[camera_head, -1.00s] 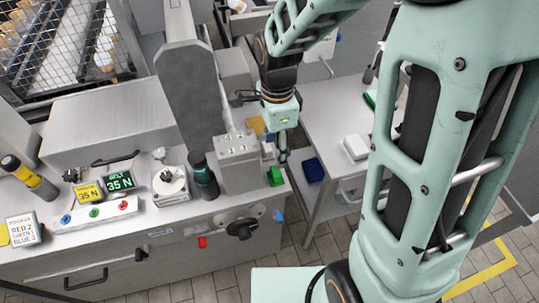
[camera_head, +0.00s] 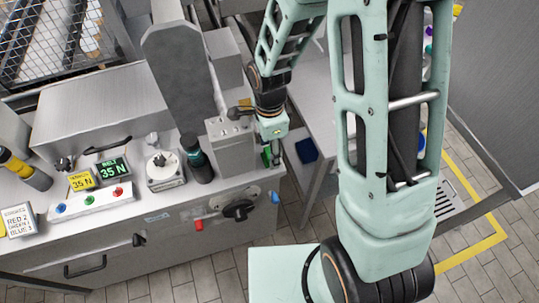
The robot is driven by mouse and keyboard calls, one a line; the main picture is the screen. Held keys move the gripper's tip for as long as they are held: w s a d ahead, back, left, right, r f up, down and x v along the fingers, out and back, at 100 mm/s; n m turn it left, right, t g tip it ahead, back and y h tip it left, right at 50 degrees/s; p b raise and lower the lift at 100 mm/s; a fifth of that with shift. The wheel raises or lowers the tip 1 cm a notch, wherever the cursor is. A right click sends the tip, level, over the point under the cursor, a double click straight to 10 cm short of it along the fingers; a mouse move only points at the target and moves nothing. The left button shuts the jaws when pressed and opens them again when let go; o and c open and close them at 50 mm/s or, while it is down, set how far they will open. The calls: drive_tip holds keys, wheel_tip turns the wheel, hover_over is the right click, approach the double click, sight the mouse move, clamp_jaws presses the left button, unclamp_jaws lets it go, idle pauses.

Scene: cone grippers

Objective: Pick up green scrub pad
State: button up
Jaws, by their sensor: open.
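The green scrub pad (camera_head: 265,159) is on the right end of the grey metal counter (camera_head: 160,225), beside a grey block-shaped housing. It is small in view and partly hidden by my gripper. My gripper (camera_head: 274,156) is at the end of my pale green arm and points down at the counter's right edge. It overlaps the pad in the picture. I cannot tell whether its fingers are around the pad or just beside it. The jaws are open.
The grey housing (camera_head: 231,150) stands close left of my gripper, with a dark bottle (camera_head: 196,160) beside it. A white dial box (camera_head: 164,172) and a button panel (camera_head: 90,202) are farther left. A dark blue item (camera_head: 306,150) lies to the right, beyond a gap.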

drive_tip(key=c, duration=1.1)
drive_tip(key=shift+c, duration=0.2)
